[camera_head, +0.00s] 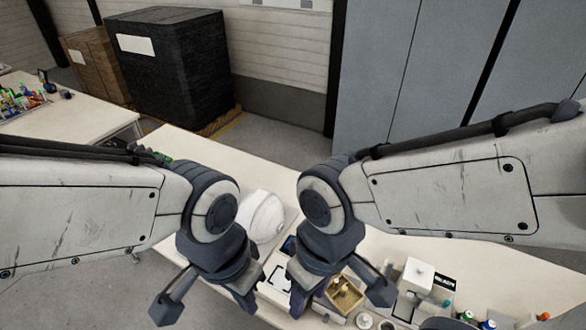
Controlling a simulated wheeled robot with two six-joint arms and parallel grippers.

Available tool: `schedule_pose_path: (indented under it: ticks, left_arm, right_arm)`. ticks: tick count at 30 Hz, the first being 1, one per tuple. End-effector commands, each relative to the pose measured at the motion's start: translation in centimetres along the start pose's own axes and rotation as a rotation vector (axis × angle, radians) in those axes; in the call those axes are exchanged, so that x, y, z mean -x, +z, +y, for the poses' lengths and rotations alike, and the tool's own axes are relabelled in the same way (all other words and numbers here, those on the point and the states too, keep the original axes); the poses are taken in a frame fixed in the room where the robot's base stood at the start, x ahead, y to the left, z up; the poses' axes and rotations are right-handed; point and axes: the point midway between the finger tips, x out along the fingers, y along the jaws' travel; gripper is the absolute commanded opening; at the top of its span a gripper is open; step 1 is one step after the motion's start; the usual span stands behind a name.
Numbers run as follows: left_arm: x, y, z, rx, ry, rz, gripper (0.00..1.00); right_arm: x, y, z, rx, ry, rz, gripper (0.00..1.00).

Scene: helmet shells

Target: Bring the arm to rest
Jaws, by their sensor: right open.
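My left arm comes in from the left and my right arm from the right, and both hang over the table in the middle of the camera_head view. My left gripper (246,290) points down at the table's near side; its jaw gap is not clear from this angle. My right gripper (300,283) also points down, close beside it, with its jaws open and nothing seen in them. A white helmet shell (266,217) lies on the white table (195,146) between and behind the two wrists, partly hidden by my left wrist.
A wooden tray (347,296) with small items stands just right of my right gripper. A white box (417,275) and several small bottles are further right. A second table (75,115) with coloured items is at left. A black crate (170,60) and grey cabinets (440,70) stand behind.

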Motion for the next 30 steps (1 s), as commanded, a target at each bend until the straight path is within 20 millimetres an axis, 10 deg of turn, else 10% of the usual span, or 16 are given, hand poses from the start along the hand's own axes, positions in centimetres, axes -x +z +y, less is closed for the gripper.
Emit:
schedule_pose_path:
  ticks: [16,30]
  left_arm:
    - [-17.2,0.9,-1.3,0.003,0.000,0.000,0.00]
    - [-18.8,1.0,-1.4,0.003,0.000,0.000,0.00]
  right_arm:
    - [-17.2,0.9,1.3,-0.005,0.000,0.000,0.50]
    - [-18.8,0.9,1.4,-0.005,0.000,0.001,0.50]
